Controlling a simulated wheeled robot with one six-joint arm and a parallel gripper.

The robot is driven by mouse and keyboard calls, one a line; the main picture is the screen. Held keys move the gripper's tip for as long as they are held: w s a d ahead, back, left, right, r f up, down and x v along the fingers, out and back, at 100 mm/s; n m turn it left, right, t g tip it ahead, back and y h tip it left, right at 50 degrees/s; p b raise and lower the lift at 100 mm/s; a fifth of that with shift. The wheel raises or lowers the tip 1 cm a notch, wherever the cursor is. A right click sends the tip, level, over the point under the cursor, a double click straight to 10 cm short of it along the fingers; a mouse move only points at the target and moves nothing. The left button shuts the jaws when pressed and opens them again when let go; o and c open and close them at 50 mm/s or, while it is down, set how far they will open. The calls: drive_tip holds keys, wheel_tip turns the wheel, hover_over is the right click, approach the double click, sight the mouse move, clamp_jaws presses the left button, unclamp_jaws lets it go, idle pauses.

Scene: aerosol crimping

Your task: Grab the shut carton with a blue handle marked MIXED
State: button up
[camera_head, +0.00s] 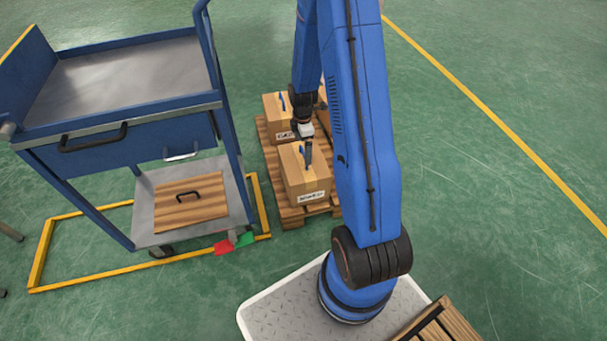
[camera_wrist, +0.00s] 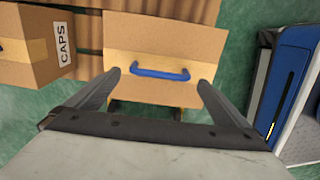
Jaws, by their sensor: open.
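A shut brown carton (camera_head: 306,178) stands at the front of the pallet, a white label on its front face too small to read surely. In the wrist view, the same carton (camera_wrist: 165,35) has a blue handle (camera_wrist: 160,73) on its top; its label is not visible there. My gripper (camera_head: 307,160) is over this carton. In the wrist view, my gripper (camera_wrist: 159,80) is open and empty, with one finger at each side of the blue handle. I cannot tell how high the fingertips are above the carton's top.
Another carton (camera_head: 277,112), labelled CAPS in the wrist view (camera_wrist: 35,45), stands behind on the same wooden pallet (camera_head: 290,216). My arm partly hides another carton beside it. A blue cart (camera_head: 120,130) with a metal tray stands left. Green floor is clear at right.

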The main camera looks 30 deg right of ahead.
sight(303, 153)
wheel_tip(303, 153, down, 5)
drive_tip(key=shift+d, duration=0.1)
drive_tip(key=c, duration=1.9)
